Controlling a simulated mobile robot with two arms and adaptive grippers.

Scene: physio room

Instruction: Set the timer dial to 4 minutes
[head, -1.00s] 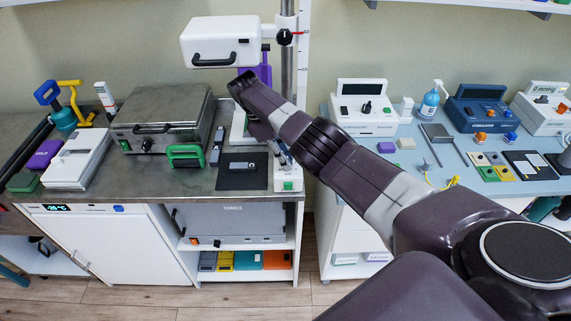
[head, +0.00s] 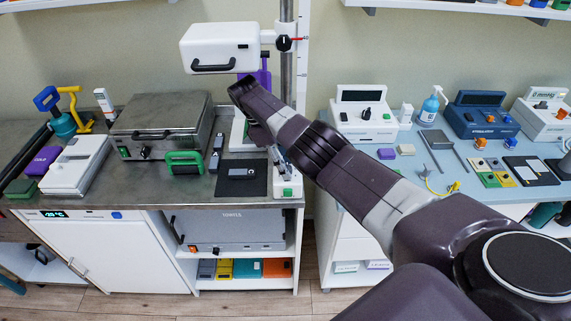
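My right arm reaches in from the right over the steel bench, and its wrist bends down near the lamp post. My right gripper (head: 279,157) is mostly hidden behind my own arm, low over a narrow white device with a green button (head: 287,191). I cannot tell its finger opening or whether it touches anything. No dial is clearly marked as the timer. Black knobs show on the steel box (head: 144,152) at the left and on the white console (head: 366,114) on the right table; their scales are too small to read. My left gripper is out of view.
A white lamp head (head: 220,47) hangs on a post above the bench. A black mat (head: 228,187), a green-handled tool (head: 184,158) and a white case (head: 72,168) lie on the bench. The right table holds a blue console (head: 480,112) and a spray bottle (head: 429,108).

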